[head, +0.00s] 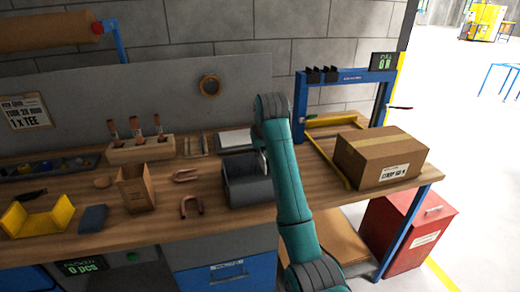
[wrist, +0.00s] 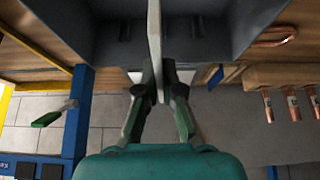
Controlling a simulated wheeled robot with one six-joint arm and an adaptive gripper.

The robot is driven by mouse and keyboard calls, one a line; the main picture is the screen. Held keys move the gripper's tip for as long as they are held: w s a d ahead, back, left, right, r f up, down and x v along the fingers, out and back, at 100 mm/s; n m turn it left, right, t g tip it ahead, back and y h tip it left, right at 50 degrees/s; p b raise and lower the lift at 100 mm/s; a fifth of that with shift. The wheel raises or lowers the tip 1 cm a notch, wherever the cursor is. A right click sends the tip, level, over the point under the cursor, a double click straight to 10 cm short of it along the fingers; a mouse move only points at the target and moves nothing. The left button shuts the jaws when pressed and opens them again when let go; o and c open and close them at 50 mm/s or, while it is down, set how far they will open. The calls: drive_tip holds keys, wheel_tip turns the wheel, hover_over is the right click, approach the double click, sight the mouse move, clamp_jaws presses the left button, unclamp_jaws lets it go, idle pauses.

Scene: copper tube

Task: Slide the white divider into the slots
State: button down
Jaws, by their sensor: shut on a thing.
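The white divider (wrist: 154,30) shows edge-on in the wrist view, as a thin pale strip running up from my gripper (wrist: 161,85). My gripper is shut on it, one finger on each side. The dark grey bin (wrist: 220,25) lies beyond the fingertips, and the divider stands across the middle of its opening in this view. The bin also shows in the head view (head: 250,192), on the bench beside my arm. My arm hides the gripper and most of the divider there.
A cardboard box (head: 382,158) and a blue frame (head: 345,77) stand to the right of the bin. Copper bends (head: 190,206), a small brown carton (head: 136,187) and a yellow cradle (head: 38,214) lie to the left.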

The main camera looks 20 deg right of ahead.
drive_tip(key=shift+f, duration=2.45)
drive_tip(key=shift+f, duration=3)
drive_tip(key=c, duration=1.2)
unclamp_jaws()
drive_tip(key=shift+c, duration=0.2)
drive_tip(key=v, duration=1.2)
